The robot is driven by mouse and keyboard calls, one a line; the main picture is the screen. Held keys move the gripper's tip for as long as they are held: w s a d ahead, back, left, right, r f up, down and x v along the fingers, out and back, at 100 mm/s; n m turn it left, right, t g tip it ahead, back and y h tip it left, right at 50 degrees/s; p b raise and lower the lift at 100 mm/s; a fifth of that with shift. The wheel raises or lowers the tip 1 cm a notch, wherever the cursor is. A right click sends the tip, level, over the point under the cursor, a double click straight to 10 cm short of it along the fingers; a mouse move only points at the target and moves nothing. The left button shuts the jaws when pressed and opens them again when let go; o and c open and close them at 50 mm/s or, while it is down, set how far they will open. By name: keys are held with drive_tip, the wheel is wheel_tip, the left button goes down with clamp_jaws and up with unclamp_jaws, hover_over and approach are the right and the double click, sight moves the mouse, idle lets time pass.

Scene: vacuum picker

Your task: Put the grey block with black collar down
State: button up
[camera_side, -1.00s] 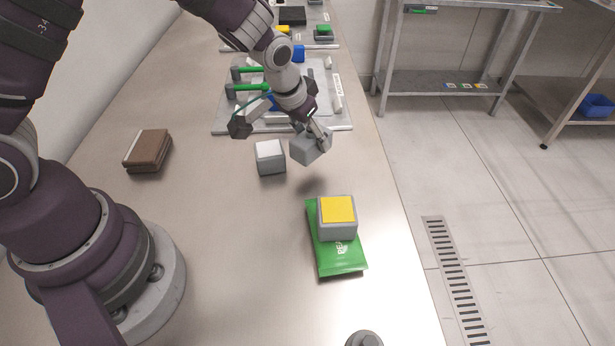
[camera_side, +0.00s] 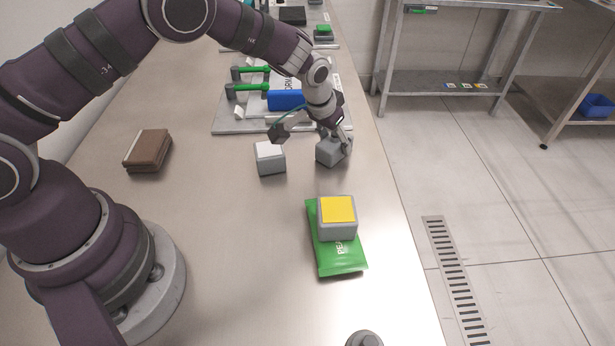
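My gripper (camera_side: 340,138) points down at the right side of the work surface. It is shut on a grey block (camera_side: 329,154), with its fingers against the top and right of the block. The block is slightly tilted and low over the table, near its right edge. I cannot tell whether its underside touches the table. The fingers cover part of the block, and its black collar does not show clearly.
A grey block with a white top (camera_side: 270,158) stands just left. A yellow-topped grey block (camera_side: 338,218) sits on a green packet (camera_side: 340,262) in front. A brown wallet-like item (camera_side: 148,150) lies left. Behind is a grey tray (camera_side: 228,124) with green-handled fixtures and a blue piece (camera_side: 286,100).

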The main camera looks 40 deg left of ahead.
drive_tip(key=o, duration=0.4)
drive_tip(key=shift+r, duration=0.5)
drive_tip(key=s+a+r, duration=0.3)
drive_tip(key=s+r, duration=1.1)
drive_tip(key=r, duration=0.5)
drive_tip(key=s+a+t, duration=0.1)
drive_tip(key=s, duration=0.8)
drive_tip(key=shift+s+a+f, duration=0.2)
drive_tip(key=shift+s+a, duration=0.05)
drive_tip(key=shift+a, duration=0.05)
